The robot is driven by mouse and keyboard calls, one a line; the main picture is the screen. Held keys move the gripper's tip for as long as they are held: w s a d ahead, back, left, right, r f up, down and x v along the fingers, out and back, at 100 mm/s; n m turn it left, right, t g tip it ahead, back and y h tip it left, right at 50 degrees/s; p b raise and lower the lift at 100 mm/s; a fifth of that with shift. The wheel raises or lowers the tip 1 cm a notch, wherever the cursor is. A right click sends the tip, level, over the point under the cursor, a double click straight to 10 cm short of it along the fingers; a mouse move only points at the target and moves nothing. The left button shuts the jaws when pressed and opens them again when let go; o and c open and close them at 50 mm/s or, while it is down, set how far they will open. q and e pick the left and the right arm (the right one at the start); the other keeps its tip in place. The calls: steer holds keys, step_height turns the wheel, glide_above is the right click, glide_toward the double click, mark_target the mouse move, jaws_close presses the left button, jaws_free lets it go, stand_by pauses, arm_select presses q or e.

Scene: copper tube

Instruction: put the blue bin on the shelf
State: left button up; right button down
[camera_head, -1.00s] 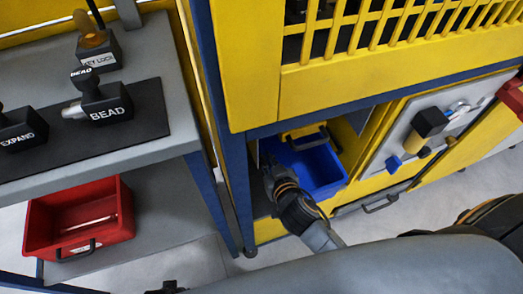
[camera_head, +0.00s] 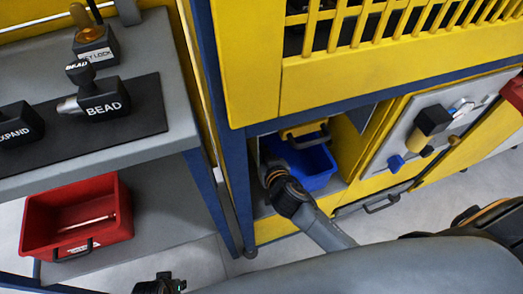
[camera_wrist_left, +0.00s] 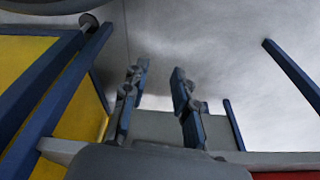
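The blue bin (camera_head: 316,166) is inside the low compartment under the yellow machine, partly hidden by my right arm and the compartment frame. My right gripper (camera_head: 268,163) reaches into this compartment at the bin's left side. Its fingers are mostly hidden, so I cannot tell whether they hold the bin's edge. The compartment floor, a grey shelf (camera_head: 262,210), shows in front of the bin. My left gripper (camera_head: 160,285) is at the bottom edge of the head view, away from the bin. In the left wrist view its fingers (camera_wrist_left: 158,80) are apart with nothing between them.
A yellow bin (camera_head: 304,131) with a dark handle is behind the blue bin. A blue post (camera_head: 238,190) borders the compartment on the left. A red bin (camera_head: 78,222) is on the lower shelf of the grey bench (camera_head: 180,120). A tool panel (camera_head: 400,130) is at right.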

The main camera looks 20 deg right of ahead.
steer(key=c, duration=1.9)
jaws_free()
steer(key=shift+f, duration=0.1)
arm_select(q)
steer(key=shift+w+r, duration=0.15)
steer(key=shift+r, duration=0.1)
arm_select(e)
steer(key=o, duration=0.4)
